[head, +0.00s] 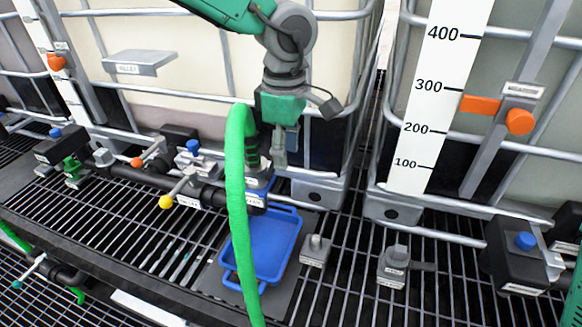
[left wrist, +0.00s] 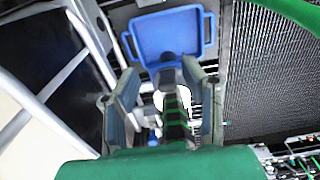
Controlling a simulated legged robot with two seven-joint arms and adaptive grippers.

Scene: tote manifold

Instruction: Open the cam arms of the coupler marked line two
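A green hose (head: 236,190) arches up and ends in a dark ribbed coupler (head: 252,150) above the manifold pipe. The coupler's label is too small to read, so I cannot tell if it is line two. My left gripper (head: 280,150) points down just right of this coupler. In the left wrist view its two grey fingers (left wrist: 162,75) are spread apart, with a black coupler with green bands (left wrist: 175,115) showing between them. I cannot tell if either finger touches it. The cam arms are not clear in either view. My right gripper is not in view.
A blue tray (head: 262,245) lies on the grating below the coupler. Caged white totes stand behind, one with a level scale (head: 430,100). Small grey fittings (head: 315,250) stand right of the tray.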

